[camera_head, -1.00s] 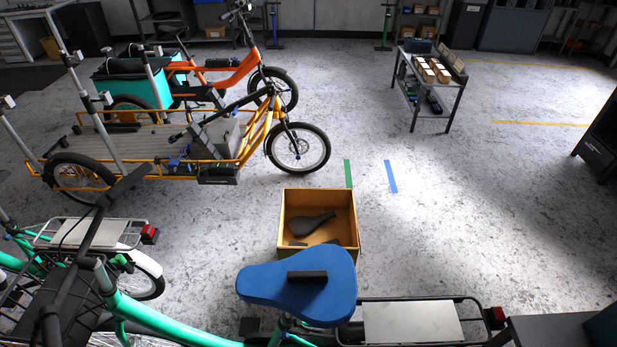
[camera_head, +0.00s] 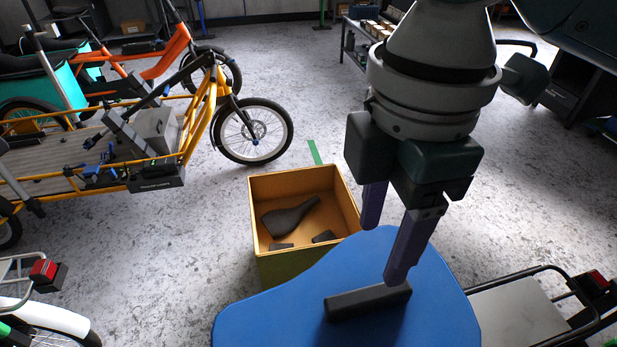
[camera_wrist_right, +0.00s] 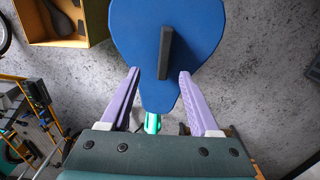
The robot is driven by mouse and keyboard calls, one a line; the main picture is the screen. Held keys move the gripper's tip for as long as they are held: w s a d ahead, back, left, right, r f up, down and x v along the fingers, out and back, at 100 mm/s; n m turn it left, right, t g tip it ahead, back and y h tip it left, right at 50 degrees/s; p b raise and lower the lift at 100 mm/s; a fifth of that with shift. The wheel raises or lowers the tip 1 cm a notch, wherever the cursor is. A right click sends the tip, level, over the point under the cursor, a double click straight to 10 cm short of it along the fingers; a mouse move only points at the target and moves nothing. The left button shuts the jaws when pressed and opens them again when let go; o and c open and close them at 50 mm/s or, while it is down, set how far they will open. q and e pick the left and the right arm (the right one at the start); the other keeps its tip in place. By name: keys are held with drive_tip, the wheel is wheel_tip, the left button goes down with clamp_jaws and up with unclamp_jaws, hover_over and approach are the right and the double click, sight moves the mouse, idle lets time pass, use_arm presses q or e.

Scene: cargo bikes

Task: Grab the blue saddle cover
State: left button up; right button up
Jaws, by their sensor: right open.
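The blue saddle cover (camera_head: 290,310) is large at the bottom of the head view, with a black bar-shaped grip (camera_head: 350,302) on its top. The cover sits on a bike's seat. My right gripper (camera_head: 386,250) is open and empty, fingers pointing down over the cover. In the head view one fingertip overlaps the right end of the black grip; I cannot tell if it touches. In the right wrist view the blue cover (camera_wrist_right: 190,30) and its grip (camera_wrist_right: 165,52) lie ahead of the spread fingers (camera_wrist_right: 158,74). My left gripper is not in view.
A wooden box (camera_head: 256,215) holding a dark saddle (camera_head: 288,217) and small black pieces stands on the floor just behind the cover. A yellow cargo bike (camera_head: 195,130) is at left. A rear rack (camera_head: 520,310) is at lower right. Open floor lies between.

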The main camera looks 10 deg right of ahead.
sight(364, 295)
drive_tip(key=f, duration=0.3)
drive_tip(key=shift+s+d+f, duration=0.1)
drive_tip(key=shift+s+f, duration=0.1)
drive_tip(key=shift+f, duration=0.15)
drive_tip(key=f, duration=0.3)
drive_tip(key=a+f, duration=0.1)
drive_tip(key=f, duration=0.1)
drive_tip(key=shift+s+f, duration=0.1)
drive_tip(key=shift+s, duration=0.2)
drive_tip(key=shift+f, duration=0.25)
drive_tip(key=shift+f, duration=0.25)
clamp_jaws()
idle(0.3)
